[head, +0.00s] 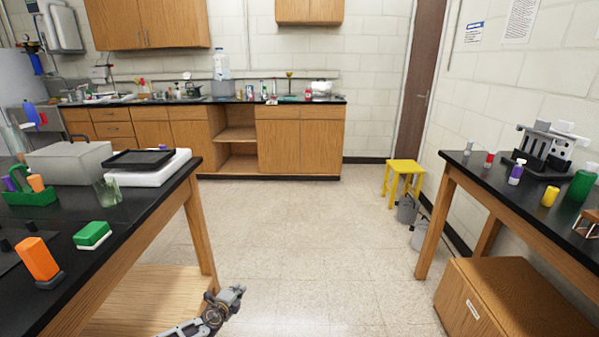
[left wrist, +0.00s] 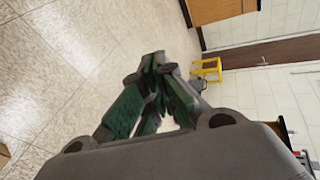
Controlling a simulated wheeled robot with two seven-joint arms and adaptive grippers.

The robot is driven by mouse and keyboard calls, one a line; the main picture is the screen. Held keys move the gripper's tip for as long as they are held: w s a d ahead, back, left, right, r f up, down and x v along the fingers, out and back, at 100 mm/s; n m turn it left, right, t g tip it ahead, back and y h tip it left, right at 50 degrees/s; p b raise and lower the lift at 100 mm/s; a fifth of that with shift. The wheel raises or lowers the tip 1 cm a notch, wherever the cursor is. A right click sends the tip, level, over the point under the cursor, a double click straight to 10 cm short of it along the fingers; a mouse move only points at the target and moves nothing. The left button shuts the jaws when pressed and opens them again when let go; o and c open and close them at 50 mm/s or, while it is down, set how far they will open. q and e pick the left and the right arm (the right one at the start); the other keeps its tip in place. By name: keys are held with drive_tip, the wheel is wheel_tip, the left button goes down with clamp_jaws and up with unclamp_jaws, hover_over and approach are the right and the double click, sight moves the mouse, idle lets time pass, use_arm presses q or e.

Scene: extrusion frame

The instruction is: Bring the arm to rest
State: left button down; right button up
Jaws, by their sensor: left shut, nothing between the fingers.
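My left gripper (head: 236,292) shows at the bottom of the head view, with a piece of my left arm behind it. It is low, over the pale tiled floor, just right of the left table's front leg. In the left wrist view the left gripper (left wrist: 158,68) has its dark green-padded fingers drawn together at the tips. Nothing is held between them. Most of my left arm is below the picture. My right gripper is in neither view.
The left black-topped table (head: 150,215) carries a green-and-white block (head: 92,235) and an orange object (head: 38,258). The right table (head: 500,200) stands over a wooden box (head: 512,298). A yellow stool (head: 403,172) is near the door. The floor between the tables is clear.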

use_arm(q)
wheel_tip(320, 180, up, 14)
drive_tip(key=w+d+n+t+y, duration=0.1)
drive_tip(key=w+d+n+y, duration=0.15)
drive_tip(key=n+y, duration=0.35)
drive_tip(key=s+d+n+g+h, duration=0.2)
drive_tip(key=s+d+n+g, duration=0.15)
drive_tip(key=s, duration=0.55)
drive_tip(key=s+d+n+g+h, duration=0.1)
drive_tip(key=s+d+n+g, duration=0.2)
drive_tip(key=s+n, duration=0.35)
drive_tip(key=s+a+f+n+g, duration=0.1)
drive_tip(key=s+f+g, duration=0.1)
drive_tip(key=s+f, duration=0.4)
drive_tip(key=s+a+f+n+g+h, duration=0.1)
drive_tip(key=s+f, duration=0.5)
drive_tip(key=s, duration=0.8)
drive_tip(key=s+a+f+g+p, duration=0.1)
drive_tip(key=s+f+g, duration=0.1)
drive_tip(key=s+f, duration=0.4)
drive_tip(key=s, duration=0.4)
drive_tip(key=shift+s+a+n+g, duration=0.2)
drive_tip(key=shift+s+n+g, duration=0.15)
drive_tip(key=shift+s+n, duration=0.05)
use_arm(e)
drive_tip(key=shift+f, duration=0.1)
